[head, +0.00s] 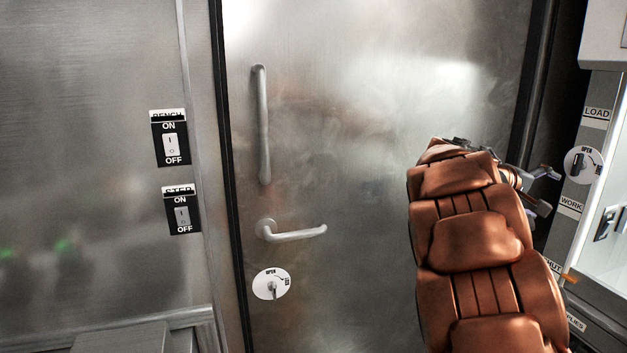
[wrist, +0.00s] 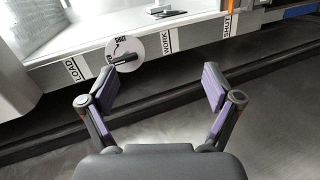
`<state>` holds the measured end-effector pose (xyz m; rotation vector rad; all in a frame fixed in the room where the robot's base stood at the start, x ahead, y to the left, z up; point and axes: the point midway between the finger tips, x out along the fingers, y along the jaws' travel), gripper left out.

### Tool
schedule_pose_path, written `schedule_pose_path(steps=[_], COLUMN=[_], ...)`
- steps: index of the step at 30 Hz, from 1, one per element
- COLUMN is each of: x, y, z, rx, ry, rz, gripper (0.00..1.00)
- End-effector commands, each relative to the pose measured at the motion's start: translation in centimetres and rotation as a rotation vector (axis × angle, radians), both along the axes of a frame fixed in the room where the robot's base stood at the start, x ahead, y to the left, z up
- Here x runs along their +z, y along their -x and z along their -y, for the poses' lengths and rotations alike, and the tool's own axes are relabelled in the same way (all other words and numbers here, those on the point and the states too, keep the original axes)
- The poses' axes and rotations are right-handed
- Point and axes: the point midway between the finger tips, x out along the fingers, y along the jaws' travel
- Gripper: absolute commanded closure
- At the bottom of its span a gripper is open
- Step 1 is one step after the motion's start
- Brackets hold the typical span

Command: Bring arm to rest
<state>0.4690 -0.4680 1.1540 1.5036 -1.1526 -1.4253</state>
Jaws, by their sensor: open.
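My gripper (wrist: 160,88) is open and empty in the wrist view, its two purple-padded fingers spread wide. Between and beyond the fingertips is a round white dial (wrist: 125,50) with a dark handle, on a pale panel edge. In the head view my copper-coloured arm reaches up from the lower right in front of the steel door. My gripper (head: 547,190) shows only partly there, beyond the arm's end, pointing right near the panel with the dial (head: 583,164). A gap to the dial seems to show, but its size is hard to tell.
The steel door (head: 360,120) has a vertical bar (head: 262,125), a lever handle (head: 295,234) and a round dial (head: 272,284). Two ON/OFF switches (head: 171,144) (head: 182,215) are on the left wall. A lit white compartment (head: 608,250) lies at the far right, close to my gripper.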

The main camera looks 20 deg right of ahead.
Motion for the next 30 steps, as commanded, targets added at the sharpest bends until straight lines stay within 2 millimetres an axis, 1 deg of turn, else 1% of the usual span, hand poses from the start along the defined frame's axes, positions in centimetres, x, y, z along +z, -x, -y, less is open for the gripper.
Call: schedule_pose_path(steps=[1, 5, 6, 8, 9, 11, 12, 14, 15, 17, 18, 20, 21, 23, 24, 26, 27, 30], x=[0.0, -2.2, -2.9, -4.0, -4.8, -5.8, -6.6, -7.8, -8.4, -9.6, -10.2, -11.2, -11.9, -12.6, -13.2, -13.9, -14.2, -15.0], y=[0.9, 3.4, 4.3, 5.4, 6.1, 7.3, 8.1, 9.4, 10.2, 11.6, 12.6, 14.0, 15.0, 16.6, 17.8, 19.7, 20.9, 23.8], z=[-1.9, -6.3, -7.8, -10.1, -11.7, -14.1, -15.8, -18.4, -20.2, -22.9, -24.8, -27.6, -29.5, -32.3, -34.2, -36.9, -38.6, -42.2], rx=[-0.004, -0.023, -0.029, -0.032, -0.035, -0.035, -0.036, -0.037, -0.035, -0.036, -0.033, -0.028, -0.025, -0.017, -0.014, -0.008, -0.004, 0.004], ry=[-0.050, -0.189, -0.233, -0.301, -0.349, -0.416, -0.463, -0.535, -0.582, -0.656, -0.703, -0.775, -0.822, -0.892, -0.939, -1.009, -1.051, -1.141], rz=[0.016, 0.044, 0.050, 0.061, 0.063, 0.068, 0.068, 0.066, 0.064, 0.053, 0.048, 0.035, 0.021, 0.005, -0.014, -0.041, -0.060, -0.109], gripper=[0.10, 0.10, 0.10, 0.10, 0.10, 0.10, 0.10, 0.10, 0.10, 0.10, 0.10, 0.10, 0.10, 0.10, 0.10, 0.10, 0.10, 0.10])
